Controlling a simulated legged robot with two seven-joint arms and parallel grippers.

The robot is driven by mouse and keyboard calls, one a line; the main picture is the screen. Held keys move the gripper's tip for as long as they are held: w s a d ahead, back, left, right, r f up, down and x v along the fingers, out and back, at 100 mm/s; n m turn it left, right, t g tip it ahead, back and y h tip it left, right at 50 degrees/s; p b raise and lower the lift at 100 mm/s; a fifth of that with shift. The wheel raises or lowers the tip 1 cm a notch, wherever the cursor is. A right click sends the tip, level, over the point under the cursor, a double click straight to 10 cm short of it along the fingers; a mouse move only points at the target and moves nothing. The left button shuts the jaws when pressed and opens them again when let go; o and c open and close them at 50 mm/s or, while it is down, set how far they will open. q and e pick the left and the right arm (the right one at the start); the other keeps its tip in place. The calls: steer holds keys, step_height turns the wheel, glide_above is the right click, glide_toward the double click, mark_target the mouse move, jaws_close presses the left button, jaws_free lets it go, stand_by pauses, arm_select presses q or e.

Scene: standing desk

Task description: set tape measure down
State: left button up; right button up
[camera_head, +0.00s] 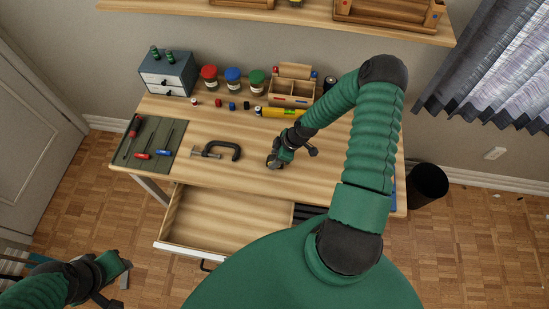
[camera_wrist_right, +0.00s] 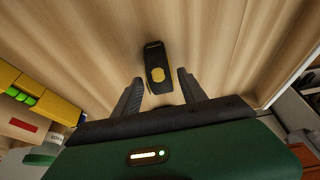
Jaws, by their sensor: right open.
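The tape measure (camera_wrist_right: 155,58) is black with a yellow round patch. In the right wrist view it lies on the bare desk top, its near end between the tips of my right gripper (camera_wrist_right: 159,79). The two fingers are apart, with a gap on each side of it. In the head view my right gripper (camera_head: 275,161) is low over the middle of the desk (camera_head: 225,178), and the tape measure is hard to make out there. My left gripper (camera_head: 121,270) is at the lower left, off the desk; its jaw state is unclear.
A black clamp (camera_head: 222,150) lies left of my right gripper. Screwdrivers lie on a dark mat (camera_head: 133,152) at the left. Jars, a yellow level (camera_head: 283,112) and a wooden organizer (camera_head: 291,96) line the back. The drawer (camera_head: 220,220) below is open. Bare desk surrounds the gripper.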

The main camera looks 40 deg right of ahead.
steer(key=v, duration=1.1)
steer(key=s+a+r+m+h, duration=0.1)
steer(key=s+a+r+m, duration=0.1)
steer(key=a+r+m, duration=0.2)
steer(key=s+a+r+m+g+h, duration=0.1)
steer(key=s+a+r+m, duration=0.1)
steer(key=a+r, duration=0.7)
steer(key=a+m, duration=0.1)
steer(key=a, duration=0.4)
steer(key=shift+s+a+r+m+h, duration=0.15)
steer(key=shift+s+r+m+h, duration=0.1)
steer(key=shift+r+m+h, duration=0.15)
